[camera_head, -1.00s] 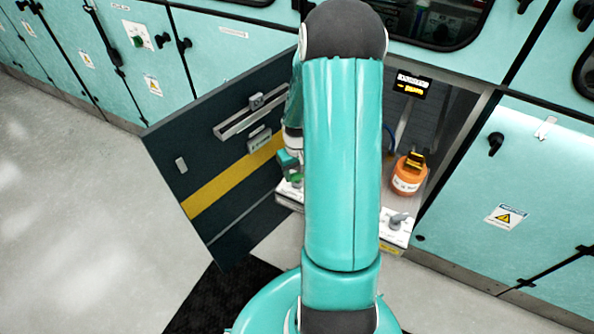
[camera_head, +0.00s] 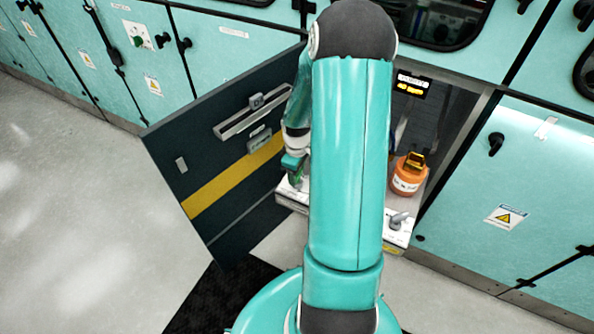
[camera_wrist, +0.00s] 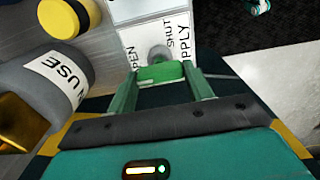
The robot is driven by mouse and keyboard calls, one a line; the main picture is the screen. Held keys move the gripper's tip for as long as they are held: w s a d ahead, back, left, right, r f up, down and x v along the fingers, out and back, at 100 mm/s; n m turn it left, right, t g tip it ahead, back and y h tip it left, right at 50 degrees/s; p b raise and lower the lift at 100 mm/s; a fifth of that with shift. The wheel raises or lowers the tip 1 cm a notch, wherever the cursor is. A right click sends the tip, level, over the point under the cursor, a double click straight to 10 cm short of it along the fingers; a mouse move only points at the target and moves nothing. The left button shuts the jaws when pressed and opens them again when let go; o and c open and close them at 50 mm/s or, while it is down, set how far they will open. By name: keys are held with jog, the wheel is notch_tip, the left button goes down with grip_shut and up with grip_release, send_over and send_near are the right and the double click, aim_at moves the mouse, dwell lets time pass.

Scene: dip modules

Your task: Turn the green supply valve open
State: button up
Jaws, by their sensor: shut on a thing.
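The green supply valve handle (camera_wrist: 160,73) sits between my two fingers in the wrist view. My gripper (camera_wrist: 161,80) is shut on it, one finger at each end of the handle. The white valve plate (camera_wrist: 135,40) beyond it carries the words OPEN, SHUT and a partly hidden SUPPLY. A round grey fitting shows just past the handle. In the head view, my gripper (camera_head: 294,172) is down at the left end of the white ledge, inside the open cabinet. My arm hides part of the ledge, and the handle's exact angle against the labels is hard to tell.
An orange canister (camera_head: 407,177) stands on the ledge to the right, with a grey knob (camera_head: 398,220) in front. The dark cabinet door (camera_head: 215,165) stands open close on the left. A grey labelled cylinder (camera_wrist: 50,85) is near my gripper's left in the wrist view.

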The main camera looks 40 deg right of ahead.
jog(key=shift+s, duration=0.15)
jog(key=o, duration=1)
jog(key=shift+r, duration=6.9)
